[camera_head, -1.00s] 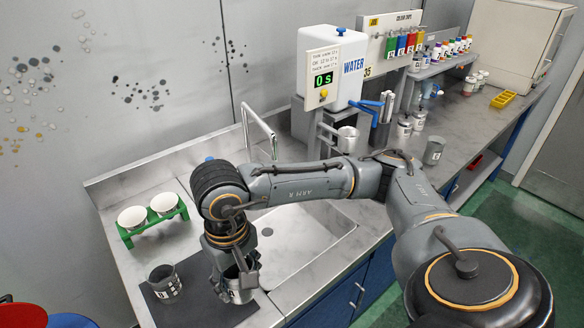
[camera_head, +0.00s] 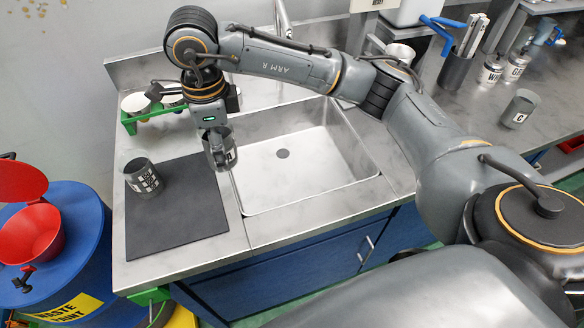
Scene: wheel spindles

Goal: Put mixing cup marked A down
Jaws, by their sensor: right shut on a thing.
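My right gripper (camera_head: 209,124) points down and is shut on a grey mixing cup (camera_head: 222,153) with a pale label; its letter is too small to read. The held cup is nearly upright and shows at the back right corner of the dark mat (camera_head: 185,222), between mat and sink. I cannot tell how far it is above the surface. Another grey cup (camera_head: 143,180) with a label stands upright on the mat's back left part. A cup marked C (camera_head: 519,110) stands on the counter at the right. My left gripper is not in view.
The sink (camera_head: 300,165) lies right of the mat. A green rack (camera_head: 130,122) with white cups is behind, partly hidden by my right arm. A blue waste paint drum (camera_head: 80,245) with a red funnel (camera_head: 30,232) stands at the left. The front of the mat is clear.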

